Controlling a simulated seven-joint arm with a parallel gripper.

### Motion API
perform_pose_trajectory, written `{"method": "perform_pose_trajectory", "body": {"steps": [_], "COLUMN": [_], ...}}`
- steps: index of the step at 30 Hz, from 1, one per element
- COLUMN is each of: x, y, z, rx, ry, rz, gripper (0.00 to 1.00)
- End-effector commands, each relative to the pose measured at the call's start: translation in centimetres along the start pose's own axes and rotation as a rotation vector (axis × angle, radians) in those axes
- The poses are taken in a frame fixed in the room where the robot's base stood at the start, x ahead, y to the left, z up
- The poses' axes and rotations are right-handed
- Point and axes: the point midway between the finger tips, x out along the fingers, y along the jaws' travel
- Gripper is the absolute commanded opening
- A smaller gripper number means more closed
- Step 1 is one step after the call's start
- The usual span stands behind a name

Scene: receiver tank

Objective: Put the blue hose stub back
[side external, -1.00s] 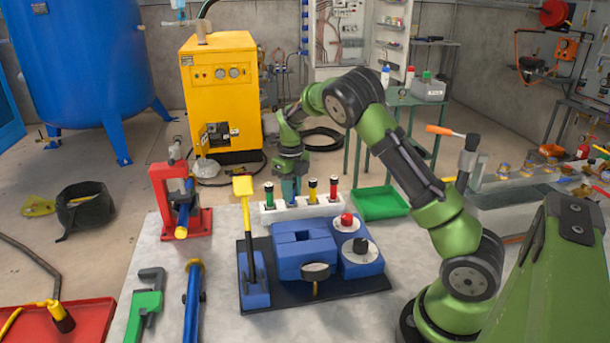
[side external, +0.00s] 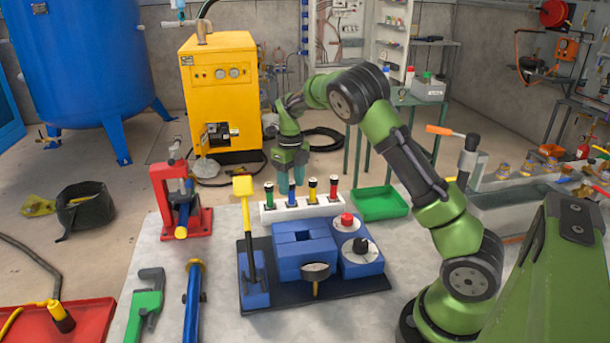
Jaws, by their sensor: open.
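The blue hose stub (side external: 292,193) stands upright in the white rack (side external: 287,213), between the green stub (side external: 269,194) and the yellow stub (side external: 312,191). The red stub (side external: 333,188) stands at the right end of the rack. My gripper (side external: 291,181) points down just above the blue stub, open and empty. The stub's lower end is hidden in the rack. I cannot tell how deep it sits, or whether the fingertips are fully clear of its top.
The blue block fixture (side external: 305,247) with knobs and a yellow-handled tool (side external: 243,187) stands in front of the rack. A green tray (side external: 380,203) lies to the right. A red press (side external: 178,203) stands to the left.

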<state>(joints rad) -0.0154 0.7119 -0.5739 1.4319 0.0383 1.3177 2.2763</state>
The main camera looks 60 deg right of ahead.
Motion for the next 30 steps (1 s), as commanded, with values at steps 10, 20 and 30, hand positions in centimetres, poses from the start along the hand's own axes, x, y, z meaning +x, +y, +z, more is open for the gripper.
{"method": "perform_pose_trajectory", "body": {"steps": [10,20,30], "x": [-7.3,-10.7,-16.6], "y": [0.0,0.8,8.9], "z": [0.1,-1.1,-10.3], "rx": [-0.001,-0.145,-1.257], "ry": [-0.004,-0.044,-0.381], "rz": [-0.002,0.033,0.01], "gripper": [0.51,0.51,0.51]}}
